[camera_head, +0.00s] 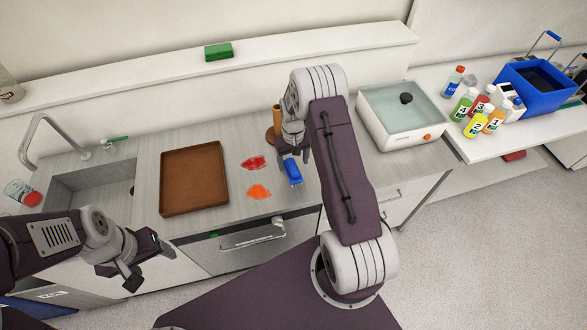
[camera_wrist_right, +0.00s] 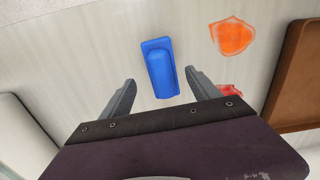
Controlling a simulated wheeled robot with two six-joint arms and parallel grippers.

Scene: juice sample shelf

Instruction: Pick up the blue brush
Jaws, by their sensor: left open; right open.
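The blue brush (camera_head: 292,171) lies on the grey counter, just below my right gripper in the head view. In the right wrist view the blue brush (camera_wrist_right: 160,68) lies between and beyond the two fingertips, its length running roughly along the gripper's direction. My right gripper (camera_wrist_right: 159,86) is open and empty, over the counter with one finger on each side of the brush; I cannot tell the height gap. In the head view my right gripper (camera_head: 293,155) is partly hidden by its own wrist. My left gripper (camera_head: 148,269) is open and empty, in front of the counter at lower left.
Red (camera_head: 253,162) and orange (camera_head: 258,191) stains lie left of the brush. A brown tray (camera_head: 165,178) and a sink (camera_head: 95,190) are further left. A brown bottle (camera_head: 277,120) stands behind my right gripper. A white water bath (camera_head: 395,141) is to the right.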

